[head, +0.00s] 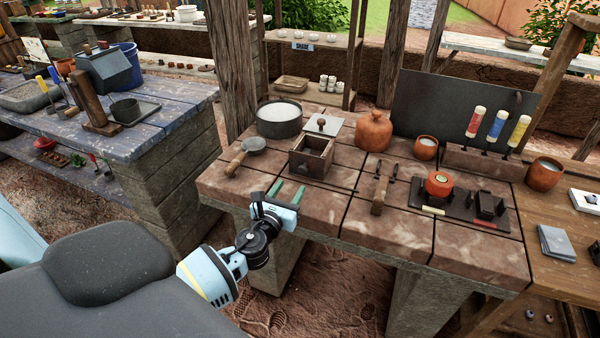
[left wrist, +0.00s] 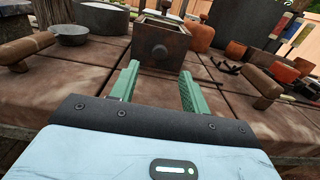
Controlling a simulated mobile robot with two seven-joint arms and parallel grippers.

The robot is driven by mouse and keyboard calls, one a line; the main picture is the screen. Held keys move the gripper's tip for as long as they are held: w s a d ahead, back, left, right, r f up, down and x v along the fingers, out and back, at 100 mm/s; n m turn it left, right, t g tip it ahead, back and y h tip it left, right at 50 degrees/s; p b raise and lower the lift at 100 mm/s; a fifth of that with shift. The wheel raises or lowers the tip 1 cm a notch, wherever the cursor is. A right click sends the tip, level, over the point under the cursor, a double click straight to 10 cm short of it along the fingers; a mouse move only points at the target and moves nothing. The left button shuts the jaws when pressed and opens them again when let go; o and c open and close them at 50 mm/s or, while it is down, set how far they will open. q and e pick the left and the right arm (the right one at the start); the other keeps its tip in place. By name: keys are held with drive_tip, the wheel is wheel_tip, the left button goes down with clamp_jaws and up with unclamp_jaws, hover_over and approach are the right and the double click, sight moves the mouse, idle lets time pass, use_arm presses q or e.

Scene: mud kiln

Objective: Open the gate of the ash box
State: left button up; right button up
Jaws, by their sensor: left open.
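The ash box (head: 312,157) appears to be the dark, open-topped square box on the brick worktop. In the left wrist view, the box (left wrist: 160,32) stands straight ahead, with a round knob (left wrist: 160,52) on its front face. That front looks closed. My left gripper (head: 286,191) is open and empty at the worktop's front edge, short of the box and apart from it. In the left wrist view its green fingers (left wrist: 160,72) point at the box, with the knob lined up between them. My right gripper is not in view.
A ladle (head: 246,152) lies left of the box, and a grey pot (head: 279,119) stands behind it. A clay jar (head: 374,131) is behind to the right. A wooden-handled tool (head: 379,195) lies to the right. The worktop (head: 330,207) before the box is clear.

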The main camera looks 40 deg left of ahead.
sight(302, 170)
use_arm(q)
drive_tip(key=x, duration=0.7)
drive_tip(key=shift+w+f+b, duration=0.1)
drive_tip(key=shift+w+b, duration=0.15)
drive_tip(key=shift+b, duration=0.15)
drive_tip(key=shift+d, duration=0.1)
clamp_jaws()
